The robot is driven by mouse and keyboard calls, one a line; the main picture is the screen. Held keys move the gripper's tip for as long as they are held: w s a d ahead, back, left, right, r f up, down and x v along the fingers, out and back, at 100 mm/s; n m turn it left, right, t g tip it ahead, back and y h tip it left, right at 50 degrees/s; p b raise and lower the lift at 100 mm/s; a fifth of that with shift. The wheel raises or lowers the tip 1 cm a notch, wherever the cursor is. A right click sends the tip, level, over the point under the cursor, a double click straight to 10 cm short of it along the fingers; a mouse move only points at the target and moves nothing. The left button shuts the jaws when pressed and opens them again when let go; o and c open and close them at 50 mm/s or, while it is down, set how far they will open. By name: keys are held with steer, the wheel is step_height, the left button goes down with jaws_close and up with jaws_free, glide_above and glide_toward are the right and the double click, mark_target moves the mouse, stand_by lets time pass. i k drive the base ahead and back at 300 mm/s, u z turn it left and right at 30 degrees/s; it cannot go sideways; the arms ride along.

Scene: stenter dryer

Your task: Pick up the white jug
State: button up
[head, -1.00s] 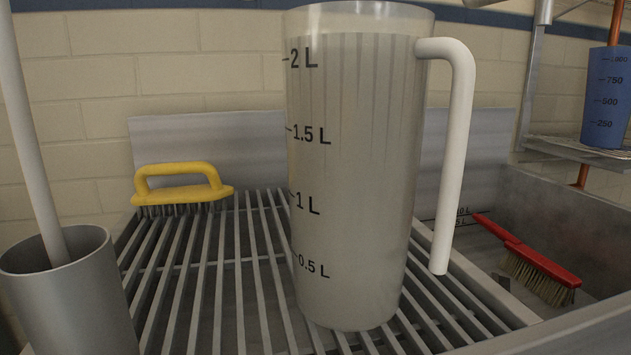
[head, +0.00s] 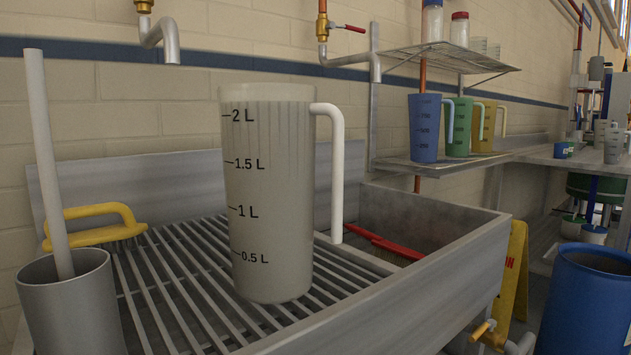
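The white jug (head: 268,200) stands upright on a slatted metal drainboard in the head view, a little left of the middle. It is tall and translucent, with black marks from 0.5 L to 2 L. Its white handle (head: 337,175) is on the right side, curving out near the top and hanging down with its lower end free. My gripper is not in the head view, and nothing touches the jug.
A grey cup with a rod (head: 75,305) stands left of the jug. A yellow-handled brush (head: 90,228) lies behind it. The sink basin (head: 430,230) with a red brush (head: 375,240) is at right. Blue, green and yellow jugs stand on a shelf (head: 395,162). A blue barrel (head: 585,310) is at lower right.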

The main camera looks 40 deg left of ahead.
mark_target(268, 129)
steer(key=z, duration=0.1)
steer(key=i, duration=0.5)
steer(key=u, duration=3.65)
